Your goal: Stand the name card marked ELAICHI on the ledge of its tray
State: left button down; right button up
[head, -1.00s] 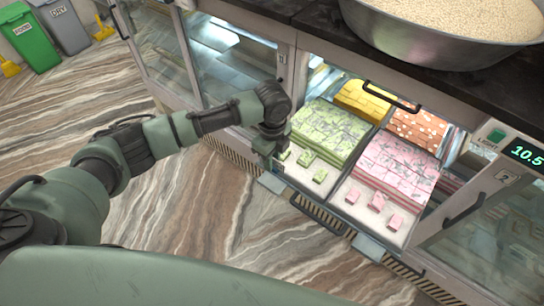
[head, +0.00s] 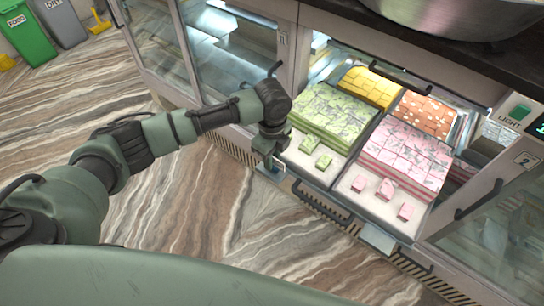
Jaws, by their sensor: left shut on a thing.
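My left gripper (head: 270,164) is shut at the front left corner of the tray of green sweets (head: 298,166), close to its ledge. A small pale piece, probably the name card (head: 276,167), shows at its fingertips. It is too small to read, and the gripper hides part of it. I cannot tell whether the card touches the ledge. Next to it is the tray of pink sweets (head: 368,205), with a grey ledge plate (head: 378,239) at its front. My right gripper is not in view.
Yellow sweets (head: 370,86) and orange sweets (head: 425,114) lie behind. A dark handle (head: 320,203) runs along the counter front below the trays. A raised door frame with a handle (head: 400,78) hangs above. Open floor (head: 190,210) lies to the left.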

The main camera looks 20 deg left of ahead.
pick_arm(q)
jog(key=shift+f, duration=0.6)
jog(key=c, duration=1.1)
grip_release()
jog(key=shift+s, duration=0.1)
jog(key=shift+c, duration=0.2)
notch_tip(320, 180, up, 8)
jog(key=shift+f+b, duration=0.1)
jog(key=shift+b, duration=0.55)
